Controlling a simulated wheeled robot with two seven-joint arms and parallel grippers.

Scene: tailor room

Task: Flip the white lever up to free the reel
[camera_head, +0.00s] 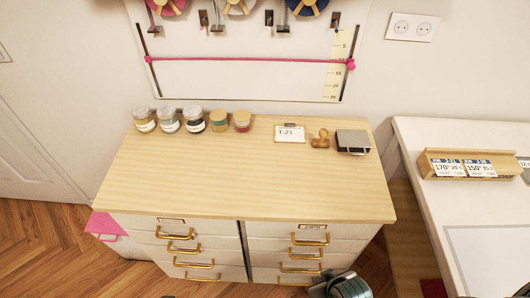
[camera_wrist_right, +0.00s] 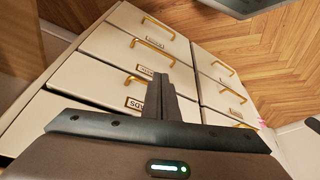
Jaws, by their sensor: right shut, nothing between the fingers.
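Three reels hang on the white wall board, cut off by the top edge of the head view: a pink reel (camera_head: 168,6), a white reel (camera_head: 240,6) and a blue reel (camera_head: 307,6). Dark levers or brackets hang beside them; one (camera_head: 217,20) is just left of the white reel. I cannot tell any lever's position. My right gripper shows in the right wrist view (camera_wrist_right: 165,92), shut and empty, in front of the drawers. In the head view my right arm (camera_head: 345,286) is low at the bottom edge, far from the reels. My left gripper is out of view.
A wooden-topped cabinet (camera_head: 240,185) with gold-handled drawers stands below the board. Several jars (camera_head: 194,121), a T-21 card (camera_head: 289,133), a wooden stamp (camera_head: 320,140) and a grey pad (camera_head: 352,141) line its back. A pink bar (camera_head: 245,59) crosses the board. A white table (camera_head: 440,215) is right.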

